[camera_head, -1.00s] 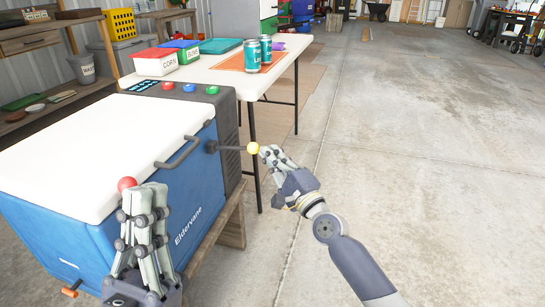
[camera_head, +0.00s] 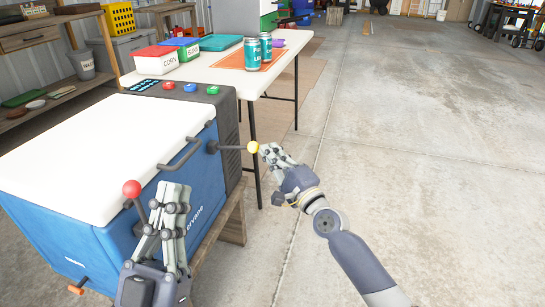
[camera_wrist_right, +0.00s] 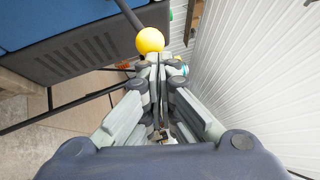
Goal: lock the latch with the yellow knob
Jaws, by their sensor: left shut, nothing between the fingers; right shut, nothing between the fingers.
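The yellow knob (camera_head: 253,147) tops a dark lever that sticks out to the right from the front of the blue cooler (camera_head: 165,215) with a white lid. My right gripper (camera_head: 266,152) is shut and empty, its fingertips right beside the knob. In the right wrist view the yellow knob (camera_wrist_right: 150,40) sits just beyond the shut fingertips (camera_wrist_right: 158,58); whether they touch I cannot tell. A red knob (camera_head: 131,188) tops another lever at the cooler's left front. My left gripper (camera_head: 175,190) is shut and empty, in front of the cooler and right of the red knob.
A grey handle (camera_head: 180,153) is on the lid's front edge. A white table (camera_head: 215,75) behind the cooler holds two cans, a corn box and a beans box. The concrete floor (camera_head: 420,140) to the right is open.

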